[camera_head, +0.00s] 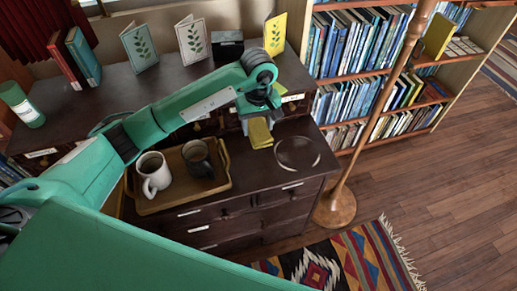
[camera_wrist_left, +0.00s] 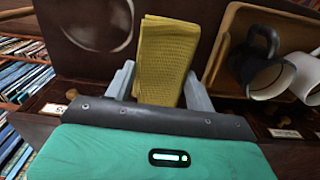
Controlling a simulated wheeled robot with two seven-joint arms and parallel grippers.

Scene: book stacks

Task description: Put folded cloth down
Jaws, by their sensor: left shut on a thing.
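A folded yellow cloth (camera_head: 260,133) is between the fingers of my left gripper (camera_head: 259,112), over the lower dresser top (camera_head: 250,180). In the left wrist view the cloth (camera_wrist_left: 163,55) stands out between the two grey fingers of the gripper (camera_wrist_left: 161,88), which is shut on it. The cloth is close to the dresser surface, but I cannot tell whether it touches. A round clear dish or ring mark (camera_head: 297,153) is on the dresser just right of the cloth. My right gripper is not in view.
A wooden tray (camera_head: 223,188) with a white mug (camera_head: 154,175) and a dark mug (camera_head: 198,160) is left of the cloth. Greeting cards (camera_head: 191,38) and a dark box (camera_head: 228,46) stand on the raised back shelf. A lamp pole (camera_head: 375,115) rises right of the dresser.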

